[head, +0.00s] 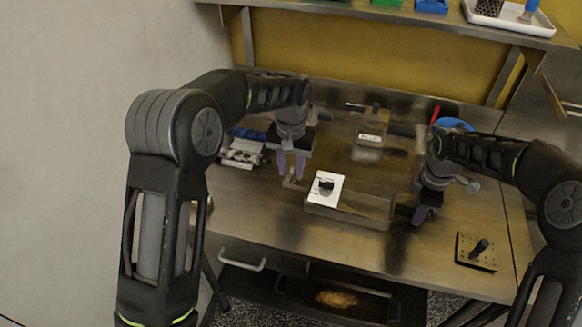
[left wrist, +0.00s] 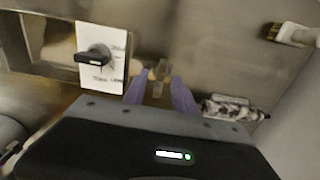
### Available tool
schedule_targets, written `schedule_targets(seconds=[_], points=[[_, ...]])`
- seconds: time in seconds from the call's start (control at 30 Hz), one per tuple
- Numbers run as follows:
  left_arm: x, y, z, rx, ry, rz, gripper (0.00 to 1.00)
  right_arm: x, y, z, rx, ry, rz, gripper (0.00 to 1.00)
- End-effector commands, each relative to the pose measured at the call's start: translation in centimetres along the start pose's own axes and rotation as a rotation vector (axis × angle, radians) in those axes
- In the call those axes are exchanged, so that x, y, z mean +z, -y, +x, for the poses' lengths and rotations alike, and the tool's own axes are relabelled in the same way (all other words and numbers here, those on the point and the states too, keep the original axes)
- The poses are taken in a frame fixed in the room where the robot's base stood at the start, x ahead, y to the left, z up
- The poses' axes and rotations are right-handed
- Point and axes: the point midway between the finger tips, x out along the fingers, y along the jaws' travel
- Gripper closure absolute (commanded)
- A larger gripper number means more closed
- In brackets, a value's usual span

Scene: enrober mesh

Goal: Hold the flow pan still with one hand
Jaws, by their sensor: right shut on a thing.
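The metal flow pan (head: 350,217), a shallow box, sits at the front middle of the steel table. A white card with a black knob (head: 326,186) is on its left end; the card also shows in the left wrist view (left wrist: 115,38). My right gripper (head: 421,216) points down at the pan's right end and is shut there; the gripped part is hidden by the fingers. My left gripper (head: 291,167) is open and empty above the pan's left end. In the left wrist view its purple fingers (left wrist: 160,92) are apart, with a small pale fitting (left wrist: 160,72) beyond them.
A labelled metal block (head: 370,128) stands behind the pan. A wrapped patterned packet (head: 241,153) lies left. A dark perforated plate with a black knob (head: 477,252) lies front right. A shelf (head: 400,14) spans the back. A brush (left wrist: 291,34) shows in the left wrist view.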

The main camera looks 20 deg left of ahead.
Motion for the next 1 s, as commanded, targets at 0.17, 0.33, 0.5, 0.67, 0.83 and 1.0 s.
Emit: schedule_targets(seconds=[0.17,0.33,0.5,0.67,0.83,1.0], points=[[-0.1,0.0,-0.6,0.0,-0.002,0.0,0.67,0.0,0.0,0.0,0.001,0.0,0.0,1.0],[-0.1,0.0,-2.8,0.001,-0.004,0.0,0.67,0.0,0.0,0.0,0.001,0.0,0.001,1.0],[-0.1,0.0,-6.3,0.001,-0.005,0.0,0.67,0.0,0.0,0.0,0.001,0.0,0.0,1.0],[-0.1,-0.1,-9.5,0.001,-0.004,0.001,0.67,0.0,0.0,0.0,0.0,0.0,0.0,1.0],[-0.1,0.0,-11.5,0.0,-0.001,0.001,0.67,0.0,0.0,0.0,0.001,0.0,0.0,1.0],[0.0,0.0,-12.0,0.0,0.001,0.001,0.67,0.0,0.0,0.0,0.0,0.0,0.0,1.0]])
